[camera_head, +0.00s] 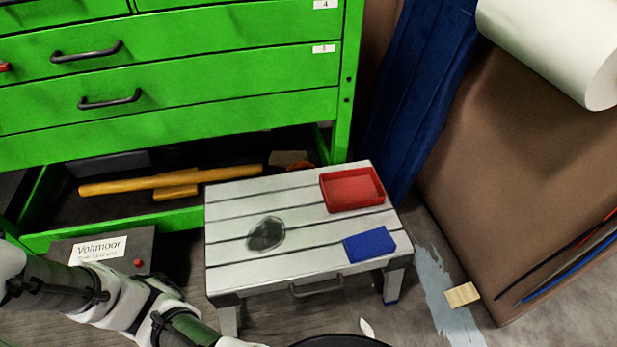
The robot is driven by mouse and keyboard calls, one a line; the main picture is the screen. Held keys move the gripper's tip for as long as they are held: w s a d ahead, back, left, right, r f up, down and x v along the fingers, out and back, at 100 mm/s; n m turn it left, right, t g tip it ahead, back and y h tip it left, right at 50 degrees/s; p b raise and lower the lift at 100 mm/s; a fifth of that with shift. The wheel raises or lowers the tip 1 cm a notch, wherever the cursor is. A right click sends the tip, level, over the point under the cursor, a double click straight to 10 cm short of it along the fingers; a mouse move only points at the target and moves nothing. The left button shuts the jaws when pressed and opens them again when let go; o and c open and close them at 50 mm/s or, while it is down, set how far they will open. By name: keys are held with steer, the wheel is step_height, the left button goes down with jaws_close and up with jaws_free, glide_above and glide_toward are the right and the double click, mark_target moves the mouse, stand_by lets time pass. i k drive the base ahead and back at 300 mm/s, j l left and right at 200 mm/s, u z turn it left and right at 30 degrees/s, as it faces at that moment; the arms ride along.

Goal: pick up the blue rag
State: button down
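The blue rag (369,244) looks like a small flat folded block. It lies near the front right corner of a low white slatted bench (232,216). Nothing covers it. My arm comes in from the lower left and runs out of the picture at the bottom edge, left of the rag and apart from it. My gripper is not in view, so whether it is open or holds anything cannot be seen.
A red tray (352,188) sits behind the rag, with a dark stain (266,234) to the left. A green cabinet (200,125) has its bottom drawer open behind the bench. A black box (145,255) stands left. A brown panel (500,170) rises right.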

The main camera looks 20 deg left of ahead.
mark_target(375, 243)
steer(key=k+l, duration=0.2)
steer(key=k, duration=0.2)
steer(key=k+l, duration=0.45)
steer(key=k, duration=0.3)
